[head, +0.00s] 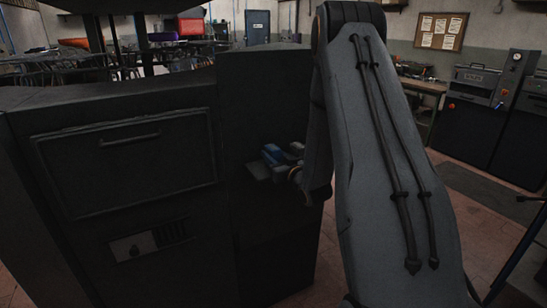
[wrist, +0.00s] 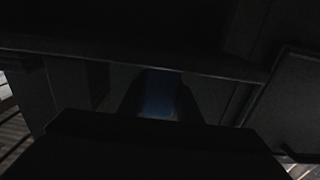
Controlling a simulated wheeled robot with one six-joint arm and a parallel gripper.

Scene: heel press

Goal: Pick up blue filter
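The blue filter (wrist: 160,93) shows dimly in the wrist view, upright between the two dark fingers of my gripper (wrist: 162,110). Its upper end is close under a dark horizontal edge of the machine. The picture is too dark to tell whether the fingers touch its sides. In the head view my gripper (head: 270,168) is close to the dark side of a large machine, left of my arm. A small blue patch (head: 273,153) shows at the gripper; the filter's outline there is unclear.
The dark machine (head: 110,225) fills the left, with a handled panel (head: 130,150) on its front. A workbench (head: 423,86) and a grey machine (head: 480,85) stand at the back right. Tiled floor (head: 480,215) is open at right.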

